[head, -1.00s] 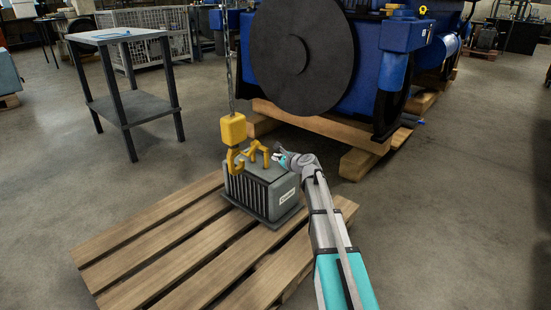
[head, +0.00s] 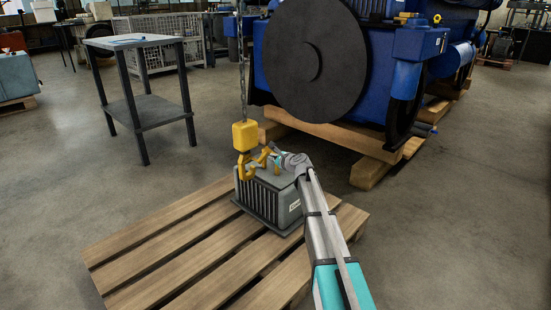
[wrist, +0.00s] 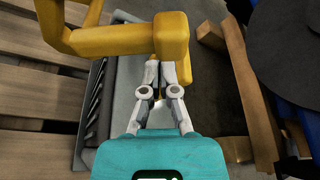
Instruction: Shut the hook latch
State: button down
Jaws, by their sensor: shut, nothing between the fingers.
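A yellow hook block (head: 245,135) hangs on a chain above a grey finned box (head: 268,200). Its yellow hook (head: 243,171) hangs at the box's top left edge. A yellow piece slants up to the right beside the hook; I cannot tell whether it is the latch or the box's lifting bar. My gripper (head: 273,152) is just right of it, above the box. In the wrist view, my gripper (wrist: 155,72) is shut and empty, its fingertips close under a thick yellow bar (wrist: 115,40). Contact is unclear there.
The box stands on a wooden pallet (head: 170,245). A large blue engine (head: 390,60) on timber beams (head: 335,140) stands behind. A grey metal table (head: 130,42) is at the back left. Open floor lies right of the pallet.

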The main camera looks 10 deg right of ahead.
jog(key=shift+s+a+r+p, duration=0.25)
jog(key=shift+r+p, duration=0.1)
jog(key=shift+r, duration=0.2)
